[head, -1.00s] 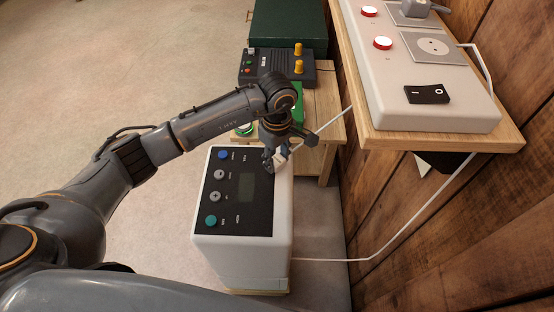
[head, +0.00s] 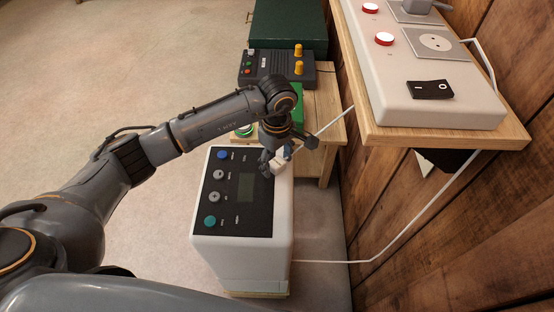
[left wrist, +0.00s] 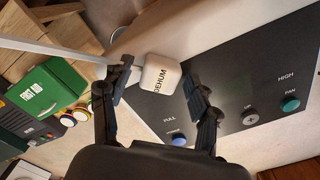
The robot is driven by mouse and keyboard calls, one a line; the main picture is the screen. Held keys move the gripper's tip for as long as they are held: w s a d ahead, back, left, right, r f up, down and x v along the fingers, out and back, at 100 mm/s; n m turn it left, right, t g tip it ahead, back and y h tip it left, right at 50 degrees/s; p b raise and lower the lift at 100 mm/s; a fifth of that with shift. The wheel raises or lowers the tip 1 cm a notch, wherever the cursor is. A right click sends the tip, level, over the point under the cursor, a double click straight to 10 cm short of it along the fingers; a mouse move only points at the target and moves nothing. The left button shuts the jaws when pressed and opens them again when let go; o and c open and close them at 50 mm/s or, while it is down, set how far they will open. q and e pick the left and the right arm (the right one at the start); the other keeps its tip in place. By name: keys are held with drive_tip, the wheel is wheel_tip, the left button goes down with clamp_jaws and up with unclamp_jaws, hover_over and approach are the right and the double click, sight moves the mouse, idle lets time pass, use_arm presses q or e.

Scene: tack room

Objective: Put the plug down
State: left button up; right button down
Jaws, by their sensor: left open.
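The white plug (left wrist: 161,76), marked DEHUM, is between the fingertips of my left gripper (left wrist: 160,88) in the left wrist view. The fingers are spread, with a clear gap to the right finger; the left fingertip is close to the plug, and I cannot tell if it touches. In the head view the plug (head: 279,166) appears on the top right edge of the white dehumidifier (head: 262,262), below my left gripper (head: 273,158). A white cord (left wrist: 50,46) runs from the plug's side. My right gripper is not in view.
A wooden shelf (head: 440,136) on the right wall holds a power strip (head: 455,105) with a switch and red buttons. Behind the dehumidifier, a low wooden table (head: 328,130) holds a dark radio-like box (head: 270,66) and a green first aid box (left wrist: 45,92). Open floor lies left.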

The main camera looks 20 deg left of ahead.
sight(277, 162)
use_arm(q)
drive_tip(key=shift+r+p, duration=0.7)
drive_tip(key=shift+p, duration=0.1)
wheel_tip(277, 162, up, 12)
drive_tip(key=b, duration=0.1)
drive_tip(key=shift+b, duration=0.3)
drive_tip(key=shift+f, duration=0.15)
